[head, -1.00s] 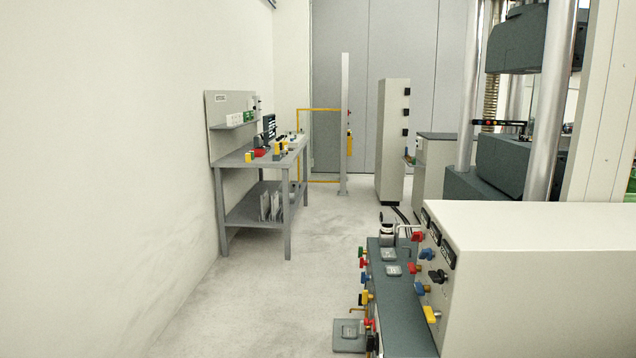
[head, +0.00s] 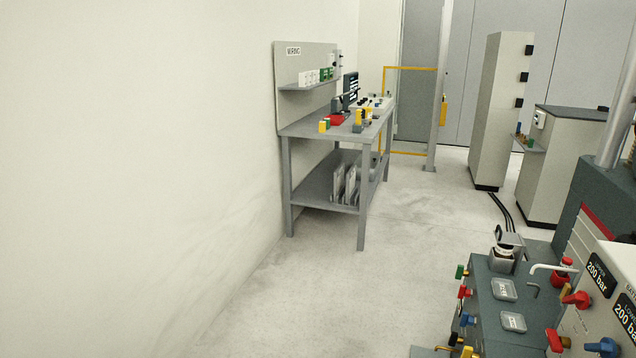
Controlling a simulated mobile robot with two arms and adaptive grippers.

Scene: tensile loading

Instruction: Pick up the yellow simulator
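Small yellow items stand on the top of the grey workbench (head: 300,127) along the left wall. One is an upright yellow and dark piece (head: 358,121) near the middle of the bench's front edge. Neither of my grippers shows in the head view.
The bench has a back panel with a shelf (head: 308,85), a screen (head: 350,88) and a red item (head: 337,119). A console with valve knobs (head: 502,316) fills the lower right. Open floor (head: 390,245) lies between it and the bench. A tall cabinet (head: 500,110) stands behind.

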